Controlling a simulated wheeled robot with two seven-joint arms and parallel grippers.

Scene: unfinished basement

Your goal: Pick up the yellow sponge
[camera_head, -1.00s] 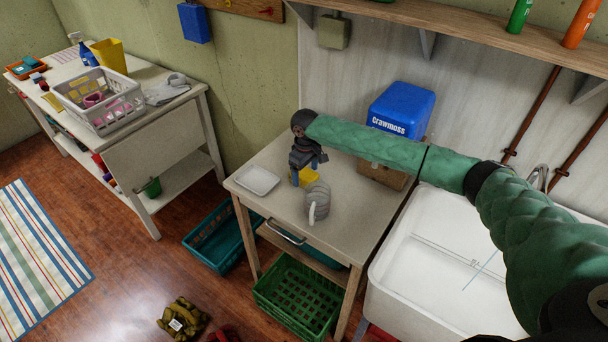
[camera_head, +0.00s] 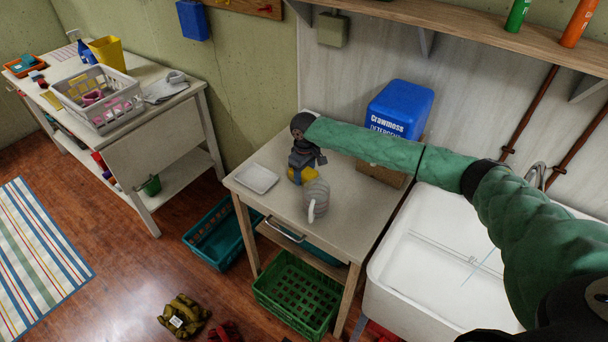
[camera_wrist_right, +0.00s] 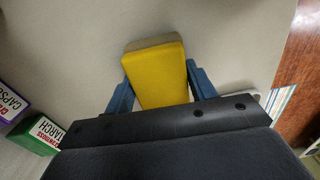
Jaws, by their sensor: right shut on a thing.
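The yellow sponge (camera_wrist_right: 160,75) lies between the two blue fingers of my right gripper (camera_wrist_right: 160,88) in the right wrist view. The fingers are shut on its sides. In the head view the right gripper (camera_head: 302,172) is low over the small table (camera_head: 345,240), and only part of the sponge (camera_head: 311,175) shows beside the fingers. I cannot tell whether the sponge touches the tabletop. My left gripper is not in view.
A ribbed grey jug (camera_head: 317,199) stands just in front of the gripper. A white dish (camera_head: 256,179) lies to its left. A blue detergent box (camera_head: 400,110) on a brown block is behind, to the right. A white sink (camera_head: 440,255) adjoins on the right.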

